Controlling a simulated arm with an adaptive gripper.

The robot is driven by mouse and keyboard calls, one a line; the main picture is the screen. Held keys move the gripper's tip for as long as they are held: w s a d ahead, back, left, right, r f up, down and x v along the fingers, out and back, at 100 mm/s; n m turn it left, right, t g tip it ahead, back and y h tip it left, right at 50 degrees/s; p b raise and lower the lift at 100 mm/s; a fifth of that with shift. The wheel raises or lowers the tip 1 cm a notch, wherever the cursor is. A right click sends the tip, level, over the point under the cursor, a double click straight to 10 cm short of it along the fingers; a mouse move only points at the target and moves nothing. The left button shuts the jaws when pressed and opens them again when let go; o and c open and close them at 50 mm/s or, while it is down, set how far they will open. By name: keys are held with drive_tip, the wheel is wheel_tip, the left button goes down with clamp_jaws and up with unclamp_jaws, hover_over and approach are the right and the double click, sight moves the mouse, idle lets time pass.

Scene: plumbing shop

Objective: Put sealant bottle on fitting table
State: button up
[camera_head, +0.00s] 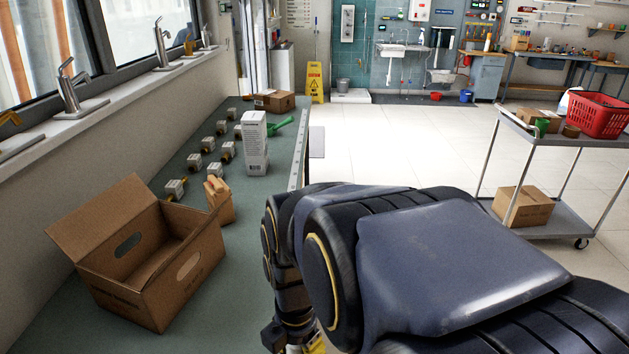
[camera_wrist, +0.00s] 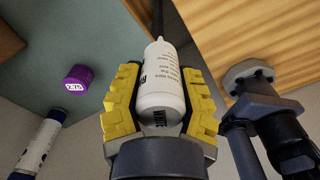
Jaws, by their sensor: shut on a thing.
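My gripper (camera_wrist: 161,84) shows in the wrist view with its yellow fingers shut on a white bottle with dark print (camera_wrist: 160,97), which looks like the sealant bottle. The bottle lies between the fingers, its narrow nozzle pointing away from the wrist. In the head view my arm hides the bottle, and only a bit of yellow shows at the bottom edge. A long green-grey table (camera_head: 235,262) runs along the window wall at left. Several small tagged fittings (camera_head: 195,163) stand on it; it may be the fitting table.
The wrist view shows a purple cap (camera_wrist: 76,78), a blue-and-white container (camera_wrist: 38,150) and a wooden surface (camera_wrist: 240,30). A trolley (camera_head: 560,137) stands at right.

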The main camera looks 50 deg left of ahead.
drive_tip(key=s+a+n, duration=0.1)
drive_tip(key=s+a, duration=0.3)
drive_tip(key=shift+w+a+f, duration=0.7)
drive_tip(key=shift+a+f, duration=1.3)
drive_tip(key=shift+f, duration=0.1)
drive_tip(key=shift+w+a+f, duration=0.65)
drive_tip(key=shift+a+f, duration=1.35)
drive_tip(key=shift+f, duration=0.05)
drive_tip(key=shift+w+a+f, duration=0.7)
drive_tip(key=shift+a+f, duration=1.3)
drive_tip(key=shift+f, duration=0.1)
drive_tip(key=shift+f, duration=0.1)
drive_tip(key=o, duration=1)
